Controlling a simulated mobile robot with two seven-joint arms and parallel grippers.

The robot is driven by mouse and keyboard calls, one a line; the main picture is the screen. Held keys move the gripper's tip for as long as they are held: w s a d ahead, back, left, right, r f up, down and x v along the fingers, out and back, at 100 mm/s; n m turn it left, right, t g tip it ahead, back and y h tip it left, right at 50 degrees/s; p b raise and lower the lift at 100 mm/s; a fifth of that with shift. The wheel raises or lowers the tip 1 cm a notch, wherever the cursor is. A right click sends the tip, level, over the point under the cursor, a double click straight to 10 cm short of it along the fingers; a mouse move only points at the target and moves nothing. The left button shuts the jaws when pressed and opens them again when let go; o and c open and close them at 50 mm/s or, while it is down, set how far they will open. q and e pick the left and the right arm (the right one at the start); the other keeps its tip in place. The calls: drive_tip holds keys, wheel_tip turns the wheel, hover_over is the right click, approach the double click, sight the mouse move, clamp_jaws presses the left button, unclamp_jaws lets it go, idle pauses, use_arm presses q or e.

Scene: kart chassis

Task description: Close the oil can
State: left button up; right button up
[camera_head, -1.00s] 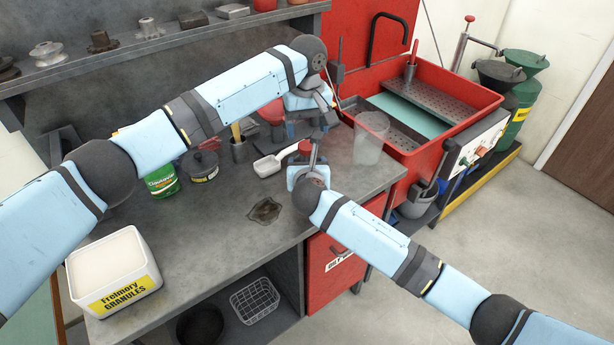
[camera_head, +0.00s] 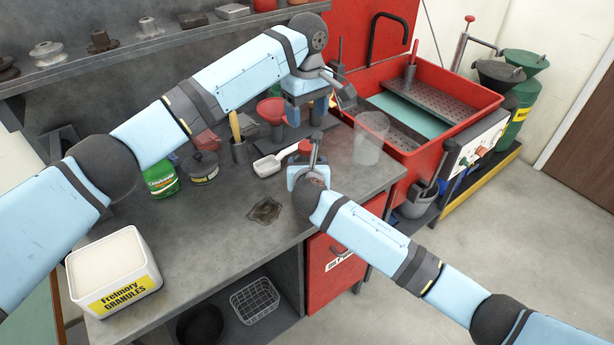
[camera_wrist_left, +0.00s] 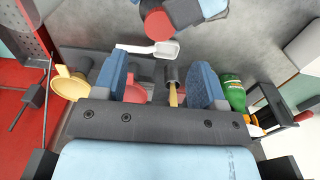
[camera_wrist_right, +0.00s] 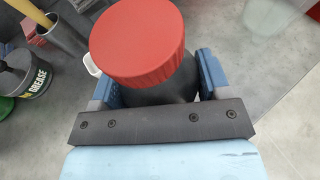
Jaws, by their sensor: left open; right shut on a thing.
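The oil can is a dark can (camera_wrist_right: 165,82) with a red cap (camera_wrist_right: 138,42) on top in the right wrist view. The cap covers the can's mouth; I cannot tell whether it is tight. My right gripper (camera_wrist_right: 156,78) is shut around the can body. In the head view the red cap (camera_head: 304,146) shows at the bench's right part, with my right gripper (camera_head: 305,170) beside it. My left gripper (camera_head: 307,113) is open and empty, above and behind the can, apart from it. The left wrist view shows the cap (camera_wrist_left: 158,22) beyond its open fingers (camera_wrist_left: 165,80).
A white scoop (camera_head: 268,166), a red funnel (camera_head: 271,110), a cup with a yellow-handled tool (camera_head: 239,152), a grease tin (camera_head: 203,172) and a green container (camera_head: 161,182) stand nearby. A clear beaker (camera_head: 369,140) is right of the can. The front middle bench is mostly clear.

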sight(307, 145)
use_arm(q)
wheel_tip(307, 145, down, 8)
drive_tip(key=shift+f, duration=0.1)
idle(0.4)
drive_tip(key=shift+c, duration=0.2)
drive_tip(key=c, duration=0.9)
drive_tip(key=shift+m, duration=1.7)
drive_tip(key=o, duration=1)
drive_tip(key=shift+r, duration=0.2)
drive_tip(key=shift+r, duration=2.15)
